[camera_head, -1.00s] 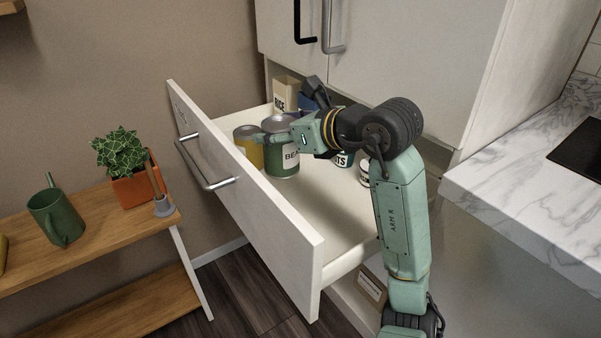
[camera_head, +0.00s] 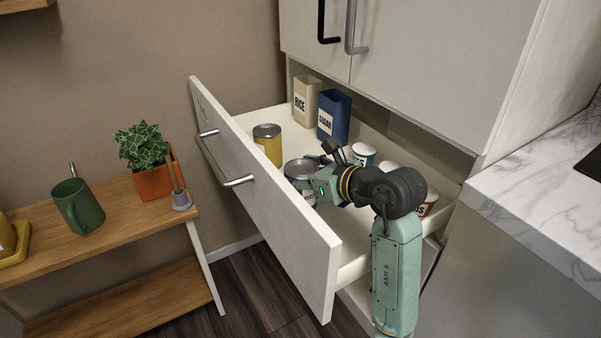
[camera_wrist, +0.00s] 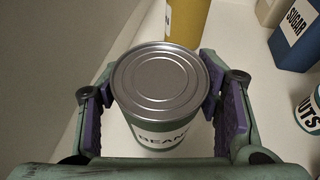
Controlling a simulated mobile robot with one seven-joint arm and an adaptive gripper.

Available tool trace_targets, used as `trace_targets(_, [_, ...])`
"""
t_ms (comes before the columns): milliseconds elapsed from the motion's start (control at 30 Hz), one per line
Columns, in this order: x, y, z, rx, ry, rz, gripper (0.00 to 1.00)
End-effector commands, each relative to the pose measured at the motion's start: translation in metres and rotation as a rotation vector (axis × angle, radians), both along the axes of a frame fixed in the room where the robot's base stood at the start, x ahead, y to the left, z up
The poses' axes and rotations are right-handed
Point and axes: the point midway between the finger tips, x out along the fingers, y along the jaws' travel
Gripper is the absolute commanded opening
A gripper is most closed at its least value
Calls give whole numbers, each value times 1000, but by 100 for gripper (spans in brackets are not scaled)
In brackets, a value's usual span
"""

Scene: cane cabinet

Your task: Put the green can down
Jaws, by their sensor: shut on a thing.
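The green can (camera_wrist: 160,90) has a silver lid and a white label reading BEANS. In the wrist view it stands between the two purple-padded fingers of my gripper (camera_wrist: 160,107), which is shut on it. In the head view the green can (camera_head: 299,169) is inside the open white drawer, near its front panel, with my gripper (camera_head: 308,180) at its side. It looks upright. Its lower part is partly hidden behind the drawer front and my gripper, so I cannot tell whether it touches the drawer floor.
The drawer (camera_head: 262,190) also holds a yellow can (camera_head: 267,145), a rice box (camera_head: 305,102), a blue sugar box (camera_head: 333,116) and several labelled tins at the right. The drawer floor has free room between them. A wooden shelf (camera_head: 115,230) with a plant stands left.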

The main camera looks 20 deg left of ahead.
Motion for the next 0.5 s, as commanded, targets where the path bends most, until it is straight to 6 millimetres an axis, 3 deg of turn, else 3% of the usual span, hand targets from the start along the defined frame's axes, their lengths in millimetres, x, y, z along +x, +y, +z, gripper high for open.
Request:
trace_targets(167, [0,0,-3,2,-1,-1,13])
trace_targets(200, [0,0,-4,0,1,0,59])
trace_targets(500, [0,0,-2,0,1,0,79])
